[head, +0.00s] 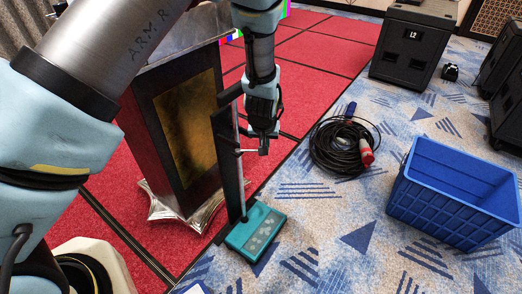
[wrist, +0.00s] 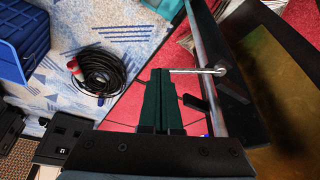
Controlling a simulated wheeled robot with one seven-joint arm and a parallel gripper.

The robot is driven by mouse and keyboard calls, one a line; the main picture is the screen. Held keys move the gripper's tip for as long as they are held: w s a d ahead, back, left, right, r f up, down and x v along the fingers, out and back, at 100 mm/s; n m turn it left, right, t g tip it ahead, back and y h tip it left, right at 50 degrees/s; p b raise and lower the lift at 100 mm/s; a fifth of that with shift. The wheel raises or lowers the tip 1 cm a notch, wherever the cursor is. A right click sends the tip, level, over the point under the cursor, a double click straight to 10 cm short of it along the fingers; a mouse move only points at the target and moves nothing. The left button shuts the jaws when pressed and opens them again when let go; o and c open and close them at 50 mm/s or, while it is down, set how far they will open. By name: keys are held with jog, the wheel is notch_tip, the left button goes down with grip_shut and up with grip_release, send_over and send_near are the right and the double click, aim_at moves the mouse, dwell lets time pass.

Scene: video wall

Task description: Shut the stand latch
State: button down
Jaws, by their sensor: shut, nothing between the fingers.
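The stand has a teal base (head: 257,233) on the carpet, and a thin upright pole (head: 241,185) rises from it. A short silver rod with a rounded end (wrist: 198,71) sticks out sideways at the pole in the wrist view. It also shows as a thin bar (head: 247,151) in the head view. I take this rod to be the latch. My gripper (wrist: 160,72) is shut and empty, with its fingertips close to the rod's free end. I cannot tell whether they touch. In the head view my gripper (head: 263,150) hangs just right of the pole.
A dark cabinet with a gold panel (head: 187,125) stands left of the pole. A coiled black cable with a red plug (head: 340,147) lies on the carpet. A blue crate (head: 452,200) and black speakers (head: 414,45) stand right. Patterned carpet between them is clear.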

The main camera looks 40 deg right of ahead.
jog(key=w+d+n, duration=0.1)
jog(key=n, duration=0.1)
jog(key=w+d+n+t+y+p, duration=0.1)
jog(key=shift+d+r+n+p, duration=0.1)
jog(key=shift+d+n+p, duration=0.1)
jog(key=shift+n+p, duration=0.15)
jog(key=w+n, duration=0.1)
jog(key=w+d+n+y, duration=0.1)
jog(key=n, duration=0.1)
jog(key=shift+w+a+p, duration=0.2)
jog(key=shift+a+p, duration=0.1)
jog(key=shift+a, duration=0.45)
jog(key=shift+s, duration=0.1)
